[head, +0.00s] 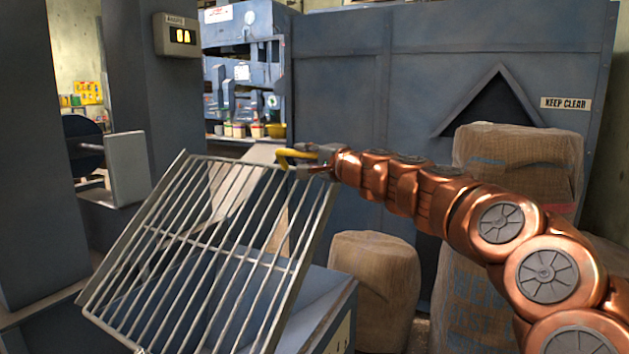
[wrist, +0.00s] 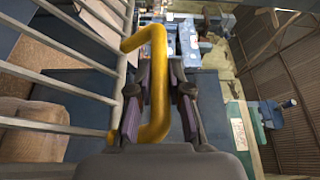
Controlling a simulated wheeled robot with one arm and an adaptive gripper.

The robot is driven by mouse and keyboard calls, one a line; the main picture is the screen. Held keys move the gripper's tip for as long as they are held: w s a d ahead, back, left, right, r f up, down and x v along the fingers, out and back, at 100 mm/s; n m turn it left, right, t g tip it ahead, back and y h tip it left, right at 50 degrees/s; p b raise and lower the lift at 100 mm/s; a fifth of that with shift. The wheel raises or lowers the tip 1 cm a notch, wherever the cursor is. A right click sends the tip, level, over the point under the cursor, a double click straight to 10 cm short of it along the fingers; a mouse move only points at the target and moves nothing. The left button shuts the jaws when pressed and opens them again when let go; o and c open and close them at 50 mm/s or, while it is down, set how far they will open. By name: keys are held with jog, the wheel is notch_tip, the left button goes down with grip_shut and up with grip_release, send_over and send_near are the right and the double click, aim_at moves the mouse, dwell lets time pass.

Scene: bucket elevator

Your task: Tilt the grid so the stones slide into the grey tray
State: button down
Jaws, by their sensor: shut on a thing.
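The grid (head: 205,250) is a frame of pale metal bars, steeply tilted with its top edge raised. It also shows at the left of the wrist view (wrist: 60,75). A yellow handle (head: 284,158) sits at its upper right edge. My gripper (head: 312,160) is shut on this handle; in the wrist view the handle (wrist: 158,60) passes between the two fingers. No stones show on the bars. I cannot make out the grey tray for certain; the space behind and below the grid is partly hidden by it.
A blue-grey box (head: 335,300) stands under the grid's right side. Brown sacks (head: 375,285) stand to its right, with more stacked (head: 515,165) behind my arm. A small counter display (head: 177,36) hangs on the left column. A large blue-grey housing (head: 400,100) closes off the back.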

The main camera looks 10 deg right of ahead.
jog(key=s+a+r+n+b, duration=0.2)
jog(key=s+a+r+n, duration=0.1)
jog(key=s+a+r, duration=0.3)
jog(key=s+r, duration=0.2)
jog(key=shift+s+a+t+y, duration=0.2)
jog(key=shift+s+t+y, duration=0.1)
jog(key=shift+s+y, duration=0.1)
jog(key=c, duration=1.1)
grip_release()
jog(key=shift+f, duration=0.1)
jog(key=shift+d, duration=0.1)
jog(key=v, duration=1.2)
dwell(0.3)
